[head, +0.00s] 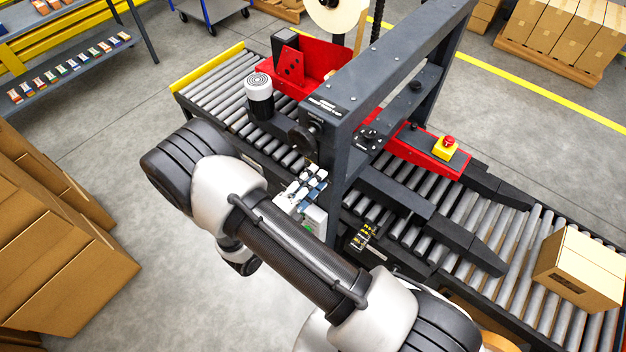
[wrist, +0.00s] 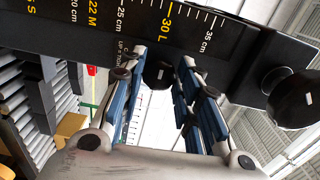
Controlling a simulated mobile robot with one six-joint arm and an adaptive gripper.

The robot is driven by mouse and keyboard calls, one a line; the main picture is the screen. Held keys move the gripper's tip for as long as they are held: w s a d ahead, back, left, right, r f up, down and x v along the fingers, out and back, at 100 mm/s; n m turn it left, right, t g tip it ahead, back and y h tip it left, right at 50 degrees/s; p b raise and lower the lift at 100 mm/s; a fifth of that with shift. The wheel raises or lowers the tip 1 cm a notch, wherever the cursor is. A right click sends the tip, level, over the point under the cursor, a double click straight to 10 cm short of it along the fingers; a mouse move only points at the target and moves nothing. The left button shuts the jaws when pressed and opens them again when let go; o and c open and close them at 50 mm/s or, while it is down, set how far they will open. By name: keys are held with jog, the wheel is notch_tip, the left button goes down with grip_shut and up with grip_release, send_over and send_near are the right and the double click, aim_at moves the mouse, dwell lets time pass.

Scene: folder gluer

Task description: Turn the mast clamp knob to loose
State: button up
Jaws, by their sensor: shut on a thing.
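The mast clamp knob (wrist: 158,76) is small and black with a pale mark, set by the dark plate with a yellow and white centimetre scale (wrist: 190,22). My gripper (wrist: 163,62) has its blue-and-grey fingers on either side of the knob and is shut on it. In the head view my gripper (head: 313,176) is at the near side of the machine's dark upright frame (head: 345,150). The knob cannot be made out there behind the fingers. Small lettering beside the knob is partly covered by the left finger.
A larger black knob (wrist: 292,97) stands close to the right finger. In the head view, a black handwheel (head: 304,137) is just above my gripper, and a red emergency button (head: 449,141) is farther right. A carton (head: 582,268) lies on the roller conveyor.

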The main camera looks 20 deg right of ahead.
jog(key=o, duration=1)
jog(key=shift+o, duration=0.2)
jog(key=shift+a, duration=0.1)
jog(key=v, duration=1.2)
